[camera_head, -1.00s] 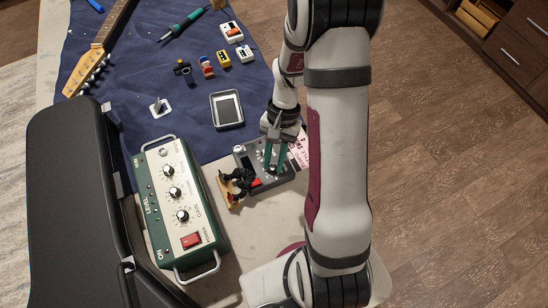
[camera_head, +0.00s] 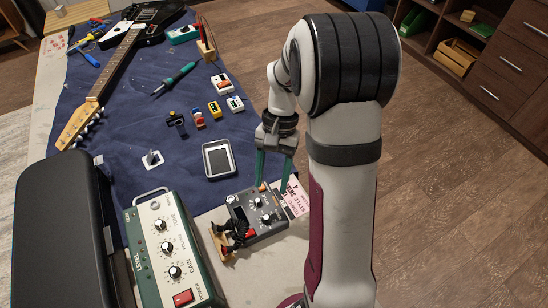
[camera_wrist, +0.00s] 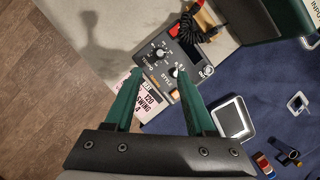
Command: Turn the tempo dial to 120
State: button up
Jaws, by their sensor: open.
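The grey control box (camera_head: 249,213) lies on the pale table top in front of the blue cloth, with two black knobs on its face. In the wrist view, the tempo dial (camera_wrist: 161,49) is the knob farther from my gripper; the style dial (camera_wrist: 175,72) is nearer, close to the right fingertip. The tempo dial's exact setting is too small to read. My gripper (camera_head: 273,186) is open and empty, pointing down at the box's far edge. Its two green fingers (camera_wrist: 160,75) are spread apart, with neither visibly gripping a knob. A pink-and-white card (camera_head: 296,196) reading "120" and "SWING" lies beside the box.
A coiled black cable (camera_head: 237,232) and red switch (camera_head: 251,233) sit at the box's near left. A green amplifier (camera_head: 166,260) and black case (camera_head: 62,230) stand left. A metal tray (camera_head: 232,163) and small pedals lie behind. The wooden floor at right is clear.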

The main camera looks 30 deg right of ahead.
jog(key=v, duration=0.6)
jog(key=shift+r, duration=0.35)
jog(key=shift+w+d, duration=0.1)
jog(key=s+a+r+n+t, duration=0.1)
jog(key=s+a, duration=0.5)
jog(key=s, duration=0.3)
jog(key=s+a+r+n+t+h, duration=0.1)
jog(key=s+a+n+t, duration=0.1)
jog(key=s+a, duration=0.4)
jog(key=s, duration=0.3)
jog(key=shift+s+a+r, duration=0.15)
jog(key=shift+s+r, duration=0.15)
jog(key=shift+c, duration=0.2)
